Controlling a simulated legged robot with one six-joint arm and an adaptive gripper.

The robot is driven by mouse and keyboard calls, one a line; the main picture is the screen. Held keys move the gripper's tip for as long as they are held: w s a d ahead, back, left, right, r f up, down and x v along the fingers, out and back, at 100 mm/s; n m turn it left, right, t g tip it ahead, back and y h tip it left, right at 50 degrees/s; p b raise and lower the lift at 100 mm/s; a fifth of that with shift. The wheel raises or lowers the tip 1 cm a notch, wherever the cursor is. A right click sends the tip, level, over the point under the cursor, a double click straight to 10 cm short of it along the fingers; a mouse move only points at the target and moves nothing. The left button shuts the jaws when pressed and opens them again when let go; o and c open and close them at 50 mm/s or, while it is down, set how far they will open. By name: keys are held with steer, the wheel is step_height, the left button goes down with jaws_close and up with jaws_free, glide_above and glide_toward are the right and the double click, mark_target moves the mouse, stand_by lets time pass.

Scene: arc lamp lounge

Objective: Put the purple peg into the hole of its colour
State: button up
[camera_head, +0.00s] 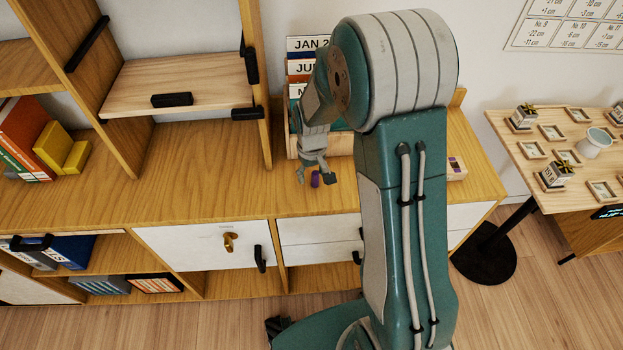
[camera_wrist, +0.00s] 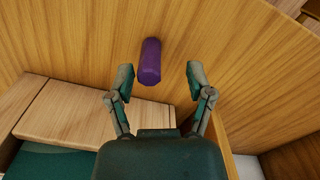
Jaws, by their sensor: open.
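The purple peg (camera_head: 316,179) is on the wooden cabinet top, beside my gripper (camera_head: 314,174). The fingers are open and empty, with the peg nearer the left finger.
A wooden rack with date cards (camera_head: 307,68) stands behind my gripper against the wall. An open shelf unit (camera_head: 140,140) rises to the left, with yellow blocks (camera_head: 58,150) and books. The cabinet top (camera_head: 215,190) left of my gripper is clear. A side table (camera_head: 540,165) is at the far right.

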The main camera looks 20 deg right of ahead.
steer(key=shift+d+f, duration=0.25)
steer(key=shift+f, duration=0.1)
steer(key=shift+d, duration=0.45)
steer(key=c, duration=0.6)
steer(key=shift+a, duration=0.2)
jaws_close()
steer(key=shift+a, duration=0.25)
steer(key=shift+d, duration=0.1)
